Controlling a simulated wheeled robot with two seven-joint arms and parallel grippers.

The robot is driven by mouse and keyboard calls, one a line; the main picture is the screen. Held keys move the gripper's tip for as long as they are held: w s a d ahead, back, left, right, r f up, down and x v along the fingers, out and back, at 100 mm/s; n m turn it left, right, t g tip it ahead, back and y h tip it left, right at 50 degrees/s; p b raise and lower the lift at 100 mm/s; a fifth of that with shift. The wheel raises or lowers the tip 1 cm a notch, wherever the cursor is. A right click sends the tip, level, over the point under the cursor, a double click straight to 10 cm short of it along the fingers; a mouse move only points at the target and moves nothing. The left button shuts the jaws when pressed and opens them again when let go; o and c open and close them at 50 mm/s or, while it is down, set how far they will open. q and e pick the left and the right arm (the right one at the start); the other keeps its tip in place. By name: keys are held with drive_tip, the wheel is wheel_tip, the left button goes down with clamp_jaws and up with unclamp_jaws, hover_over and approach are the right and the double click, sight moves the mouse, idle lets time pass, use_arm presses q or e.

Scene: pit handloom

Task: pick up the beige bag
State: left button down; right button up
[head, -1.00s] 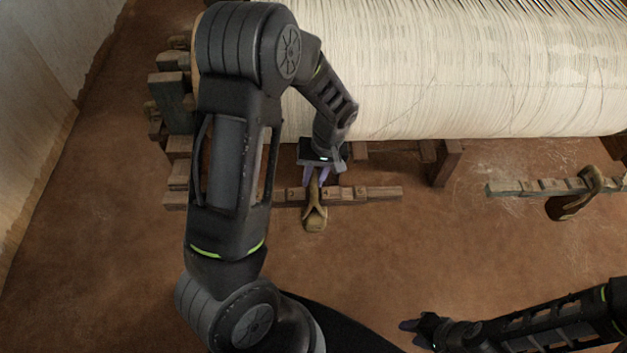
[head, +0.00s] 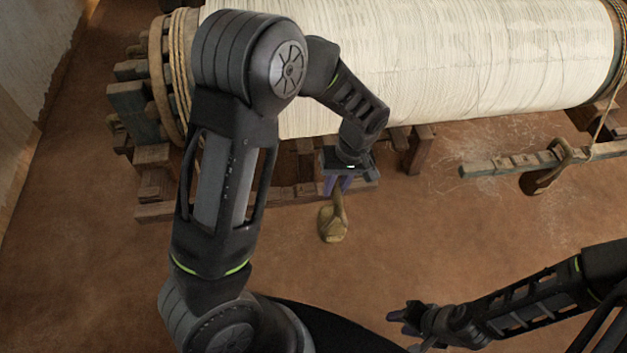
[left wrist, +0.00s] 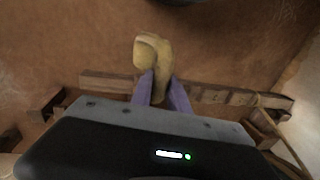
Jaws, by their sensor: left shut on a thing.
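The beige bag (head: 333,224) hangs from my left gripper (head: 338,184) in the head view, just in front of the loom's low wooden bar. Its narrow upper part is between the purple fingertips and its rounded lower end hangs below them. In the left wrist view the bag (left wrist: 153,55) sticks out beyond the fingers of my left gripper (left wrist: 160,90), which are shut on it. My right gripper (head: 408,318) is at the lower right of the head view, apart from the bag; its finger gap is too small to judge.
A large roll of cream cloth (head: 460,60) spans the back. A stepped wooden bar (head: 285,196) lies behind the bag. Another wooden bar (head: 490,166) at the right carries a brown bag-like item (head: 545,178). The brown floor (head: 420,235) between is clear.

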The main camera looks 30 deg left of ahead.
use_arm(q)
drive_tip(key=shift+w+d+r, duration=0.1)
drive_tip(key=shift+w+d, duration=0.1)
drive_tip(key=shift+d, duration=0.7)
drive_tip(key=shift+w+d+f, duration=0.1)
drive_tip(key=shift+w+d, duration=0.05)
drive_tip(key=shift+d, duration=0.8)
drive_tip(key=shift+w+d+r, duration=0.1)
drive_tip(key=shift+w+d, duration=0.1)
drive_tip(key=shift+d, duration=0.7)
